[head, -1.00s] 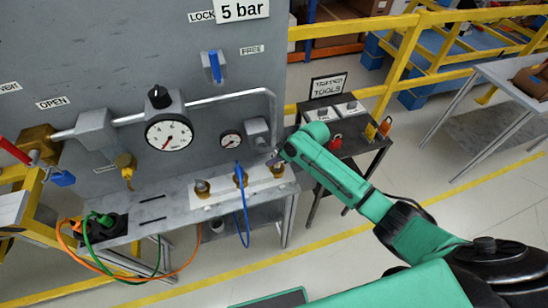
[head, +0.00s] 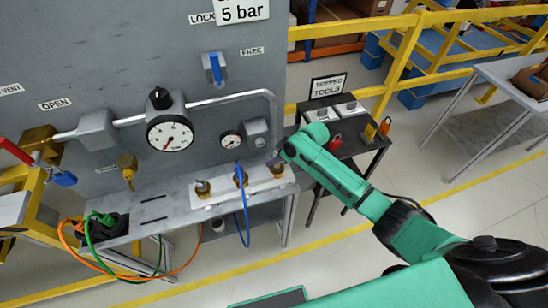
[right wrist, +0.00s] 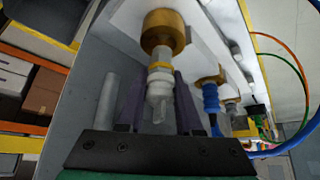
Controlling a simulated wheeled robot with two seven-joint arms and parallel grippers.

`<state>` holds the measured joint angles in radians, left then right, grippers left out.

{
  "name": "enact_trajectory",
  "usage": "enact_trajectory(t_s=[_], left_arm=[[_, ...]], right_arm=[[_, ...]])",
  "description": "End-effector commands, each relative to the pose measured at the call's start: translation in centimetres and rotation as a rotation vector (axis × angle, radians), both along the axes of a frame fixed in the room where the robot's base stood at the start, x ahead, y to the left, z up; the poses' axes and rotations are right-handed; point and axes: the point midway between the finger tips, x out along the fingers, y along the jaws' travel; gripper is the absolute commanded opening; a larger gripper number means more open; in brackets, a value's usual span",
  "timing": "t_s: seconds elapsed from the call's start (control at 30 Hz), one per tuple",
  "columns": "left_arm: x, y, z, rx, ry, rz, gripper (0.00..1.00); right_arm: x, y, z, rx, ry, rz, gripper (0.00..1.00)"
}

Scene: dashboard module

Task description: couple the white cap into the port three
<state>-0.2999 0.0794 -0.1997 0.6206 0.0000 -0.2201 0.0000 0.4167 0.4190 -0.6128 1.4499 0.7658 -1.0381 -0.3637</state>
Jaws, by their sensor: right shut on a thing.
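My right gripper (head: 274,160) is at the rightmost brass port (head: 278,169) on the white port strip in the head view. In the right wrist view, my right gripper's (right wrist: 158,104) two purple fingers are shut on the white cap (right wrist: 159,88). The cap is in line with the brass port (right wrist: 165,30) and at the port's metal nose. I cannot tell whether it is only touching or seated. In the head view the cap is too small to make out. My left gripper is not in view.
The middle port (head: 240,178) beside it carries a blue hose (head: 244,215). Another brass port (head: 202,188) stands to the left. A small gauge (head: 231,140) is on the panel just above. A dark tool table (head: 345,140) with padlocks stands to the right.

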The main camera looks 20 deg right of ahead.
Motion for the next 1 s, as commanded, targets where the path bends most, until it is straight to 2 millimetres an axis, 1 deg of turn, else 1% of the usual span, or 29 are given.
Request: enact_trajectory(t_s=[0.23,1.0], left_arm=[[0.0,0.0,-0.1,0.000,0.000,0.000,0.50],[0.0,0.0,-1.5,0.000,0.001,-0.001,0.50]], right_arm=[[0.0,0.0,-0.1,0.000,-0.001,0.001,0.00],[0.0,0.0,-2.0,0.000,-0.001,0.001,0.00]])
